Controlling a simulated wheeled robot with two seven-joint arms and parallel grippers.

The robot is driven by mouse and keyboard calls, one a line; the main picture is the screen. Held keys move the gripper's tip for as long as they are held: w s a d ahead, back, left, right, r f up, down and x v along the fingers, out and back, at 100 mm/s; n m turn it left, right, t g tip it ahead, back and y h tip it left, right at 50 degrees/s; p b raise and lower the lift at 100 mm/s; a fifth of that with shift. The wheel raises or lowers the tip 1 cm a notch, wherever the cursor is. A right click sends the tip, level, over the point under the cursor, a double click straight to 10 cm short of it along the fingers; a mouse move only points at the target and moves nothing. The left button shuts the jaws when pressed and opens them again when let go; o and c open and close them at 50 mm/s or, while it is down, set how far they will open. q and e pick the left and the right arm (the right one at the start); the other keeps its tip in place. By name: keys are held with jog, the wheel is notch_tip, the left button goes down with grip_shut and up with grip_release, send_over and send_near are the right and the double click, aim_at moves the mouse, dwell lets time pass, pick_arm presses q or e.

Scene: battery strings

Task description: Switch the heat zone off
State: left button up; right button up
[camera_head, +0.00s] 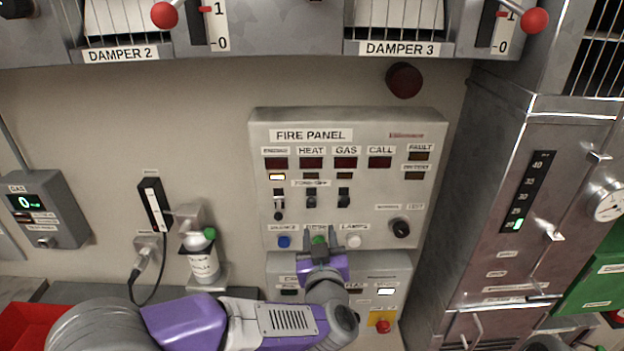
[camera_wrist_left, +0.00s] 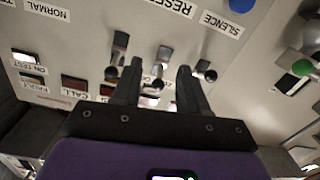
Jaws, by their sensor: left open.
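The grey fire panel (camera_head: 348,130) is on the wall. Its heat switch (camera_head: 311,198) is the middle of three toggles, below the HEAT label and a dark heat window (camera_head: 311,163). My left gripper (camera_head: 319,244) is open and empty, over the panel's lower part near a green button, below the heat switch in the head view. In the left wrist view, which shows the panel upside down, the heat switch (camera_wrist_left: 162,62) appears between the two fingers (camera_wrist_left: 157,82). Contact with it cannot be told. My right gripper is out of view.
The left-hand toggle (camera_head: 279,205) and gas toggle (camera_head: 344,197) flank the heat switch closely. A small lamp (camera_head: 277,177) above the left-hand toggle is lit. A black knob (camera_head: 400,228) is at the panel's lower right. A bottle (camera_head: 203,262) stands left of the panel.

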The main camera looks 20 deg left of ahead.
aim_at(312, 202)
pick_arm(q)
jog(key=shift+n+y, duration=0.4)
jog(key=shift+y, duration=0.1)
jog(key=w+a+r, duration=0.1)
jog(key=w, duration=0.1)
jog(key=w+a+r, duration=0.1)
jog(key=w, duration=0.1)
jog(key=w+a+r+p, duration=0.1)
jog(key=w+r, duration=0.1)
jog(key=shift+a, duration=0.2)
jog(key=shift+f, duration=0.1)
grip_shut()
